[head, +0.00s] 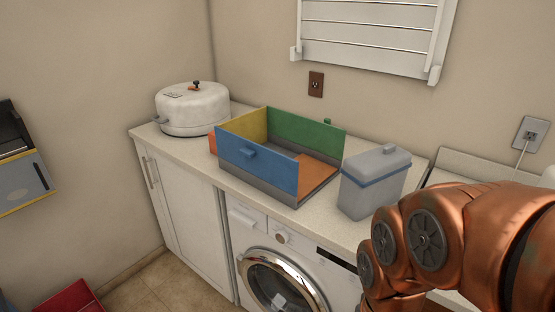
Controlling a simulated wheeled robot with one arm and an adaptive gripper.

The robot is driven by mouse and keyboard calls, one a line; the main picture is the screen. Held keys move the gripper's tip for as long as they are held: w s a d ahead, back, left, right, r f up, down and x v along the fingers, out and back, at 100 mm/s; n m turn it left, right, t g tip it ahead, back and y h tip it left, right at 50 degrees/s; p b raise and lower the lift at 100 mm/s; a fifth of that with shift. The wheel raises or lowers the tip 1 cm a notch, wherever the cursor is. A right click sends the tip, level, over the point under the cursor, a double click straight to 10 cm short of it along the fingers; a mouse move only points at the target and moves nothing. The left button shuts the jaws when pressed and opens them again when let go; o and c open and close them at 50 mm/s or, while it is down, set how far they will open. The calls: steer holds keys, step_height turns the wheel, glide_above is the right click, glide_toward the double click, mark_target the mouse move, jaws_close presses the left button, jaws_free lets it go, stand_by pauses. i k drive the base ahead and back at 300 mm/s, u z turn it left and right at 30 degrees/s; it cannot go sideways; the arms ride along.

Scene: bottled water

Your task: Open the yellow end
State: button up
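A box with coloured sides stands on the counter. Its yellow end (240,129) is upright at the far left, between the green side (305,132) at the back and the blue side (258,165) at the front. The blue side has a blue knob (248,152). A flat orange panel (318,171) shows at the box's right end, where no wall stands up. The outer face of the yellow end is hidden. My copper arm is at the lower right, apart from the box in the picture. My gripper is not in view.
A white round cooker (192,110) stands close to the box's left. A small orange-red item (212,143) shows at the box's left edge. A grey lidded container (373,184) stands to its right. A washing machine (280,270) is below the counter (222,172). A white rack (370,35) hangs above.

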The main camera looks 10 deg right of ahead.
mark_target(252, 126)
steer(key=u, duration=1.55)
steer(key=i, duration=2.8)
steer(key=z, duration=2.55)
steer(key=k, duration=0.45)
steer(key=u, duration=0.25)
